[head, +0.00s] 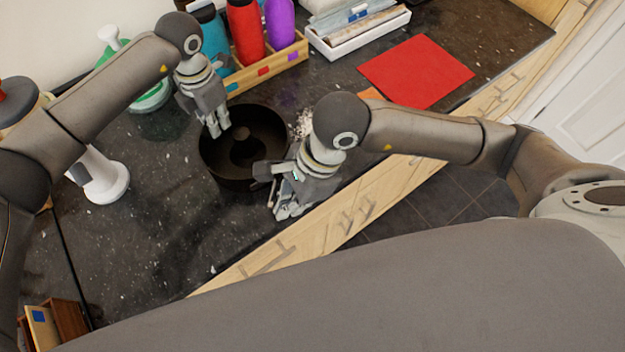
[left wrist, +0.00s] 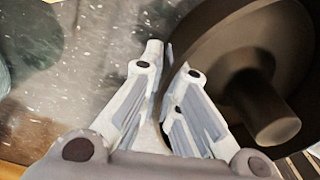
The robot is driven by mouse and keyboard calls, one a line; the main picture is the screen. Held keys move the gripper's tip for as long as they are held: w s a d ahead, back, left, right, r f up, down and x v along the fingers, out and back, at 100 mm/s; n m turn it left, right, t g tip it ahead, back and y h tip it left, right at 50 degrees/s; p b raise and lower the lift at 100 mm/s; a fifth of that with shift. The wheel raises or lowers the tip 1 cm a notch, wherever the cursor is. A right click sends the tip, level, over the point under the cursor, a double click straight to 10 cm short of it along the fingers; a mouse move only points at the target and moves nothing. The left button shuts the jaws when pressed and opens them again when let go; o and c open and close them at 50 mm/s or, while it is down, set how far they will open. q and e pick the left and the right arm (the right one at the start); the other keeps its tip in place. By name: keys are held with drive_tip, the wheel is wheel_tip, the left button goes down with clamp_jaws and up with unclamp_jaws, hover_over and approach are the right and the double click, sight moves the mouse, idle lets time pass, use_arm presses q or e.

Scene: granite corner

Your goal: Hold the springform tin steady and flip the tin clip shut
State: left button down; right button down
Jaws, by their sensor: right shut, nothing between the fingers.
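The springform tin (head: 213,163) is dark, round and open-topped, with a raised tube in its middle. It stands on the counter and fills the right of the left wrist view (left wrist: 212,38). My left gripper (head: 219,133) points down at the tin's far left rim. In the left wrist view its fingers (left wrist: 168,62) are close together, with the tin's wall between them. My right gripper (head: 286,211) is shut and empty, just outside the tin's front right side, near the counter's edge. I cannot make out the tin clip; the right gripper may hide it.
A wooden rack (head: 271,66) with bottles stands behind the tin. A white tray (head: 365,36) and a red mat (head: 416,71) lie at the back right. A white stand (head: 105,180) is at the left.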

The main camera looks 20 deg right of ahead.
drive_tip(key=shift+a, duration=0.95)
drive_tip(key=shift+w+d, duration=0.1)
idle(0.8)
drive_tip(key=shift+w+d+m, duration=0.3)
drive_tip(key=shift+w+d, duration=0.15)
drive_tip(key=shift+w, duration=0.2)
drive_tip(key=v, duration=1.2)
drive_tip(key=shift+s+a, duration=0.1)
drive_tip(key=shift+s, duration=0.05)
